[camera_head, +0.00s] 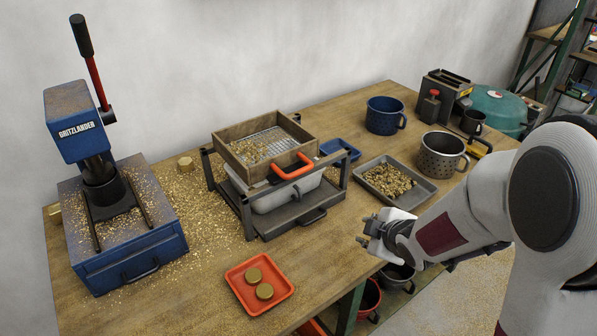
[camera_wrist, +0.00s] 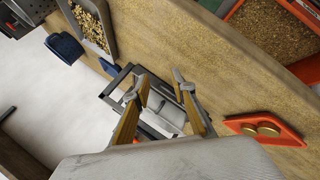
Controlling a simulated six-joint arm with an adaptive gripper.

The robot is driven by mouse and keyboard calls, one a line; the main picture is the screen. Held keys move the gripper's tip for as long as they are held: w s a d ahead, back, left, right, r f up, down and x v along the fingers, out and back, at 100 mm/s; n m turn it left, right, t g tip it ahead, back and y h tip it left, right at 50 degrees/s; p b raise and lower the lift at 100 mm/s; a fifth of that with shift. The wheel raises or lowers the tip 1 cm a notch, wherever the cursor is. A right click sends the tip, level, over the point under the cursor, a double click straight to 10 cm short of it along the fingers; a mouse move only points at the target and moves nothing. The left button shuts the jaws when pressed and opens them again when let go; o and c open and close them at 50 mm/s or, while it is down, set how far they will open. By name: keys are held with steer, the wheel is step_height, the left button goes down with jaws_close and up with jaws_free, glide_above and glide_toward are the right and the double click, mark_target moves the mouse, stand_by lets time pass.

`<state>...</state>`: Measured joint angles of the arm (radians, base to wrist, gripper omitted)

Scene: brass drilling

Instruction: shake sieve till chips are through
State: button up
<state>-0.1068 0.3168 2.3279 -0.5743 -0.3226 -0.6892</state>
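The sieve (camera_head: 232,155) is a wooden-framed box with a metal mesh bottom, seated on a dark metal stand (camera_head: 246,215) at the middle of the bench. Golden chips (camera_head: 254,150) lie on the left part of its mesh. An orange handle (camera_head: 293,169) sticks out of its front. A light grey bin (camera_head: 268,201) is under the sieve; its inside is hidden. My gripper (camera_head: 366,232) is right of and in front of the stand, apart from the sieve. In the wrist view my gripper (camera_wrist: 160,82) has its fingers spread with nothing between them, the stand (camera_wrist: 118,82) behind them.
A blue press (camera_head: 120,215) stands left. A red tray (camera_head: 259,285) with two brass discs lies in front. A grey tray of chips (camera_head: 395,182), a blue mug (camera_head: 384,115) and a perforated mug (camera_head: 441,154) are right. Loose chips cover the bench between press and stand.

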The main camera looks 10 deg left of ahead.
steer(key=w+a+r+n+t+y, duration=0.1)
steer(key=w+a+r+n+y, duration=0.15)
steer(key=a+n+y, duration=0.35)
steer(key=n+t+y, duration=0.2)
steer(key=n, duration=0.3)
glide_toward(300, 173)
steer(key=r+x, duration=0.1)
steer(key=x, duration=0.2)
steer(key=shift+f, duration=0.4)
steer(key=shift+x, duration=3.9)
steer(key=shift+s+f, duration=0.1)
steer(key=shift+f, duration=0.05)
jaws_close()
